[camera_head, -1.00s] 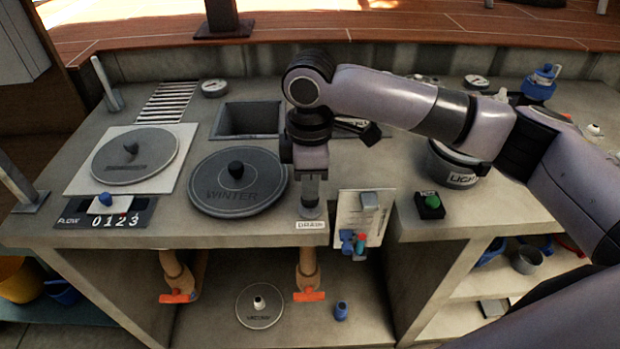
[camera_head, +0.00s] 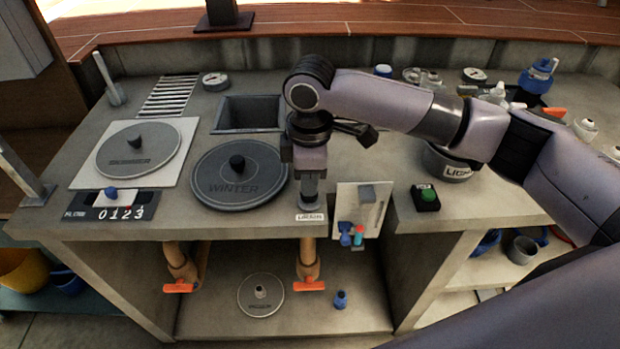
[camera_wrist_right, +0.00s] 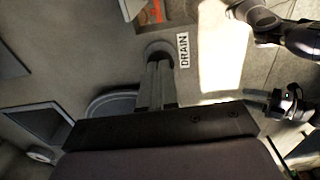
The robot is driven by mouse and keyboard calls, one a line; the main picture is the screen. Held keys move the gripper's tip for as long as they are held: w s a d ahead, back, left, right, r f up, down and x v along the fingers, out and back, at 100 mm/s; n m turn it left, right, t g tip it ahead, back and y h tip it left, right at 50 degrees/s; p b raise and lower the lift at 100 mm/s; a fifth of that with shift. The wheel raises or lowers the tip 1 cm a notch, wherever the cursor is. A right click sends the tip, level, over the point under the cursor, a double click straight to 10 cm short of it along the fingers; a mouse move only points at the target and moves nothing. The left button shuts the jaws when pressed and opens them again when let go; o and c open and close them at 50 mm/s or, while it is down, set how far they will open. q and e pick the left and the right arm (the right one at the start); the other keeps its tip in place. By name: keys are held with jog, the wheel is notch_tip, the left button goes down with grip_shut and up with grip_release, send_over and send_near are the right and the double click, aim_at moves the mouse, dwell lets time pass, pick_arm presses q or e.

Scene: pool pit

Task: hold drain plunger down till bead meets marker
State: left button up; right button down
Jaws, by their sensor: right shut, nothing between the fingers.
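My right gripper (camera_head: 310,190) is shut with nothing between its fingers. It points down at the drain plunger, just behind the white DRAIN label (camera_head: 311,217). In the right wrist view the closed fingertips (camera_wrist_right: 160,62) meet the dark round plunger top (camera_wrist_right: 158,48) beside the label (camera_wrist_right: 183,50). The fingers hide most of the plunger, so I cannot tell how far down it is. A pale panel (camera_head: 372,205) right of the plunger carries a grey block, blue knobs and a small red and light blue piece (camera_head: 359,234). I cannot tell bead from marker there. My left gripper does not show.
The WINTER lid (camera_head: 222,188) lies left of the gripper, with an open sink (camera_head: 250,112) behind it. A black box with a green button (camera_head: 425,197) and a LIGHT pot (camera_head: 445,160) stand right. Orange-handled valves (camera_head: 309,285) are below the counter.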

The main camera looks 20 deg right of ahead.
jog(key=shift+s+f, duration=0.25)
jog(key=shift+f, duration=0.3)
jog(key=shift+r+p, duration=0.2)
jog(key=shift+p, duration=0.1)
jog(key=r+p, duration=0.2)
jog(key=shift+w+a+r, duration=0.1)
jog(key=shift+w+r, duration=0.2)
jog(key=shift+r, duration=0.1)
notch_tip(320, 180, up, 12)
jog(key=shift+s+f, duration=0.1)
